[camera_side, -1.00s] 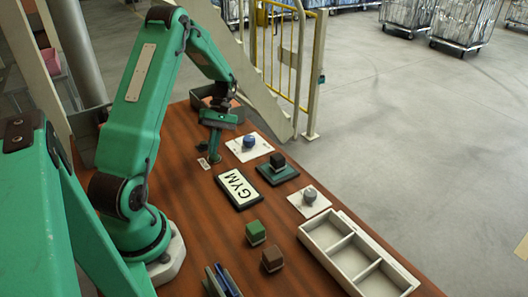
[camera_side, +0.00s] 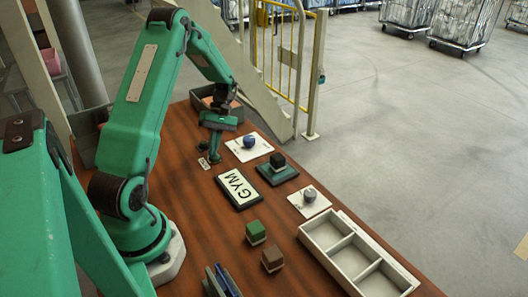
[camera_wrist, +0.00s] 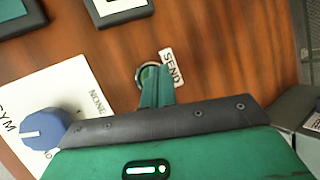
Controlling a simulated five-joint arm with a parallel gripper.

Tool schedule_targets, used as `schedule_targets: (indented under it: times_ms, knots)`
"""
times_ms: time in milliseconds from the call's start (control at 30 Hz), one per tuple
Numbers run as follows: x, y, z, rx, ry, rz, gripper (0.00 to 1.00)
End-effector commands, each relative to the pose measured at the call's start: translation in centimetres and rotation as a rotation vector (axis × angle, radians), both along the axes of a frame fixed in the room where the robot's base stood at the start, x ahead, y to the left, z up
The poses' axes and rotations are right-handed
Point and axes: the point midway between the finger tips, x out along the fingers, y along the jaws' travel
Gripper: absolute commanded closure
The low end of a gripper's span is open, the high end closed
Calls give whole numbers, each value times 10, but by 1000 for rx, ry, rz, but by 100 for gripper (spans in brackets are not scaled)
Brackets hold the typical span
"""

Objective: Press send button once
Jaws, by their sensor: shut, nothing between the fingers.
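The send button (camera_wrist: 141,75) is a small round green button with a metal ring, seen in the wrist view just beyond my fingertips and partly hidden by them. Its white SEND label (camera_wrist: 172,67) lies to its right, and the label also shows in the side view (camera_side: 204,163). My gripper (camera_wrist: 157,82) is shut and empty, pointing down at the button. In the side view my gripper (camera_side: 214,157) has its tips low at the button. I cannot tell whether they touch it or whether it is pressed in.
A blue knob (camera_side: 250,142) on a white plate stands to the right. A GYM display (camera_side: 238,187) lies in front, with a dark block (camera_side: 277,160) on a green base beyond. A grey knob (camera_side: 310,195), green and brown blocks and a divided tray (camera_side: 330,238) are nearer.

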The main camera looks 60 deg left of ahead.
Motion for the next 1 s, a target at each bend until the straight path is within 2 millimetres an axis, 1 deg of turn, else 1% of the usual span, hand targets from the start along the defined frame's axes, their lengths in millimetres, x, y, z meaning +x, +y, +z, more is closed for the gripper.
schedule_targets:
  times_ms: [567, 1000]
  knots:
    - [0, 0, -2, 0, -1, 0, 100]
    - [0, 0, 12, 1, -1, 0, 100]
